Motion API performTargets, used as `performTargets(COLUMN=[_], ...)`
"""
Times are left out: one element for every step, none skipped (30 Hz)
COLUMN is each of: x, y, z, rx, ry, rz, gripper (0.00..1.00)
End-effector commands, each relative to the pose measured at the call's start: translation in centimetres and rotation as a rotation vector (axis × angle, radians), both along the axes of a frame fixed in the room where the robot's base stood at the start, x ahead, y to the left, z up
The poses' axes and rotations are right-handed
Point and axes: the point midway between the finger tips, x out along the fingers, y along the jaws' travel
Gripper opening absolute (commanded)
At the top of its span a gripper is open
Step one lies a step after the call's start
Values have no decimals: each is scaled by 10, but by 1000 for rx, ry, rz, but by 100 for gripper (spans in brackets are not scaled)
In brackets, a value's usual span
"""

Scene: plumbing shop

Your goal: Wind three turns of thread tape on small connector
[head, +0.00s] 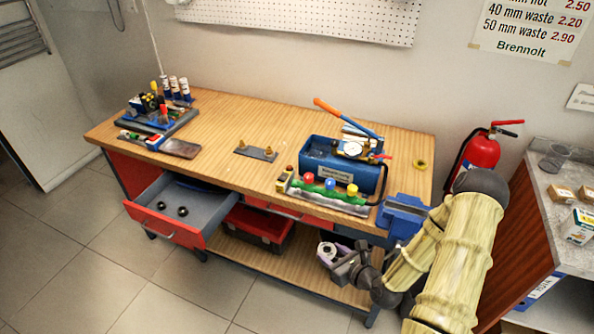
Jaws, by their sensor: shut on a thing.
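Two small brass connectors stand upright on a dark flat plate (256,153) in the middle of the bench top; the left connector (242,145) and the right connector (268,151) are close together. I cannot tell which is the small one, and no tape shows on either. My gripper (335,261) is low in front of the bench, below its top and well away from the connectors. It is shut on a white and purple roll (326,250), which looks like thread tape. The fingers partly hide the roll. A yellow ring (420,164) lies at the bench top's right end.
A blue test pump (340,172) with an orange handle stands right of the connectors, behind colored valves (330,187). A blue vise (403,213) is at the front right corner. An open drawer (167,230) juts out at left. A red extinguisher (478,155) stands right.

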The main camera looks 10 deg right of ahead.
Motion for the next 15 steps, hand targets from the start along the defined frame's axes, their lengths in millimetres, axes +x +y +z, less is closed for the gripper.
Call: performTargets(x=[-2,-2,-3,-3,-4,-4,-4,-5,-5,-5,-5,-5,-6,-6,-6], y=[3,5,6,7,8,9,10,11,11,12,12,12,12,13,13], z=[-25,-32,-41,-48,-55,-64,-71,-78,-86,-92,-98,-104,-108,-112,-115], rx=[0,-1,-2,-1,-2,-2,-2,-1,-1,-2,-1,-1,-1,-1,-1], ry=[1,1,0,2,1,1,1,2,2,1,2,2,2,2,1], rz=[5,8,10,12,13,16,17,17,18,19,20,20,21,21,21], gripper=[27,27,27,27,27,27,27,27,27,27,27,27,27,27,27])
